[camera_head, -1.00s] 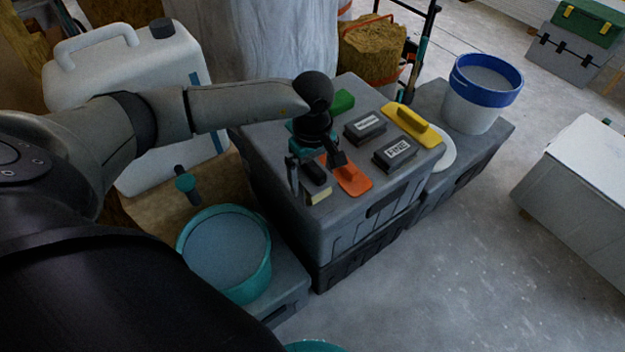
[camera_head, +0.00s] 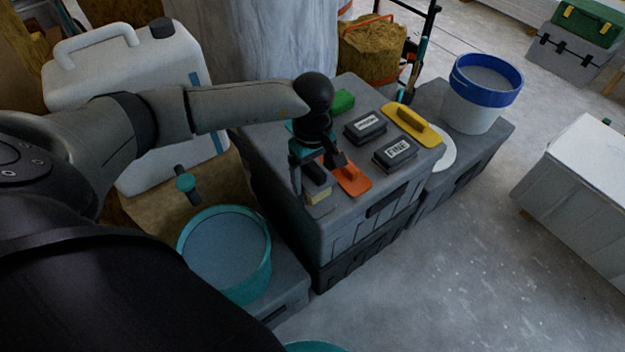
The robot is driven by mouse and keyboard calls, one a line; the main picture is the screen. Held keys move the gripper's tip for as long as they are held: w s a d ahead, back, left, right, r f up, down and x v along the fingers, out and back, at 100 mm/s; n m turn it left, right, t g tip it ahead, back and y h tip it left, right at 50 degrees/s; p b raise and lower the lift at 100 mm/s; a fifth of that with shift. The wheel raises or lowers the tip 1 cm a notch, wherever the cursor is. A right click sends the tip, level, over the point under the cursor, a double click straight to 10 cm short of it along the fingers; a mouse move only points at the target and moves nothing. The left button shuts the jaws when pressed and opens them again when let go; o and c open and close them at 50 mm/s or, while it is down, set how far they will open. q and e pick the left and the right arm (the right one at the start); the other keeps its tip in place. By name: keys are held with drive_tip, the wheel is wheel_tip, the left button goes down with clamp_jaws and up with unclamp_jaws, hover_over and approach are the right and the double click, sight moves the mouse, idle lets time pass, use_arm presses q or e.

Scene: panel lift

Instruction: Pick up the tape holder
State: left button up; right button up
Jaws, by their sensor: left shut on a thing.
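The tape holder (camera_head: 318,194), a small dark body with a pale yellow end, is at the front left of the grey crate top. My left gripper (camera_head: 313,178) comes down over it from above and is shut on it. My wrist and fingers hide much of it. I cannot tell whether it is clear of the crate top. My right gripper is not in view.
On the grey crate (camera_head: 330,225) are an orange flat tool (camera_head: 354,180) close beside the tape holder, two labelled blocks (camera_head: 394,153), a yellow float (camera_head: 410,124) and a green block (camera_head: 343,101). A teal bucket (camera_head: 262,270) stands at the front left.

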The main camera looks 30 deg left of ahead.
use_arm(q)
drive_tip(key=shift+c, duration=1)
drive_tip(key=shift+r, duration=0.1)
drive_tip(key=shift+r, duration=0.4)
wheel_tip(320, 180, up, 8)
drive_tip(key=p, duration=0.3)
drive_tip(key=shift+r, duration=0.25)
wheel_tip(320, 180, up, 11)
drive_tip(key=p, duration=0.3)
drive_tip(key=shift+f, duration=0.2)
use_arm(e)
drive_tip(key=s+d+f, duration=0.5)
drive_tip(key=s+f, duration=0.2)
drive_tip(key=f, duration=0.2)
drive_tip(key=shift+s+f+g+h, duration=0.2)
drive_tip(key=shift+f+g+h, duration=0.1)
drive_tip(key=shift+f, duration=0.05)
